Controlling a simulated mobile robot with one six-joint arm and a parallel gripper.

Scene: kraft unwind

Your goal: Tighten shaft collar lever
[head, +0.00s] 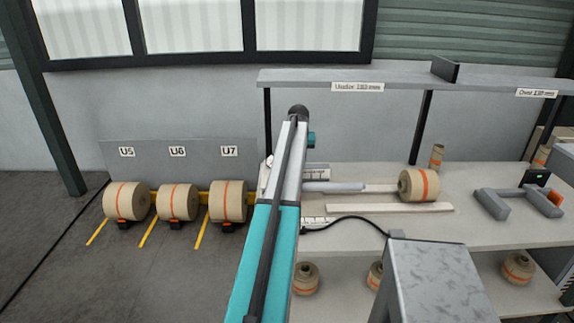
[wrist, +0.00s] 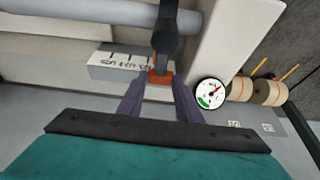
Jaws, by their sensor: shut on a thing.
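In the wrist view, a dark shaft collar (wrist: 165,32) sits around a grey shaft (wrist: 90,14). Its lever, with an orange end (wrist: 160,77), points down between the two purple-grey fingers of my gripper (wrist: 160,86). My gripper is shut on this orange lever end. In the head view, the grey shaft (head: 335,187) lies along the bench and runs towards a kraft roll (head: 418,185) with an orange band. My arm hides the collar, the lever and my fingertips there.
A round dial gauge (wrist: 210,93) and a marked scale block (wrist: 125,62) are close to my fingers. A shelf (head: 400,79) runs above the bench (head: 470,232). A black cable (head: 350,219) lies on the bench. Kraft rolls (head: 178,202) stand at the left.

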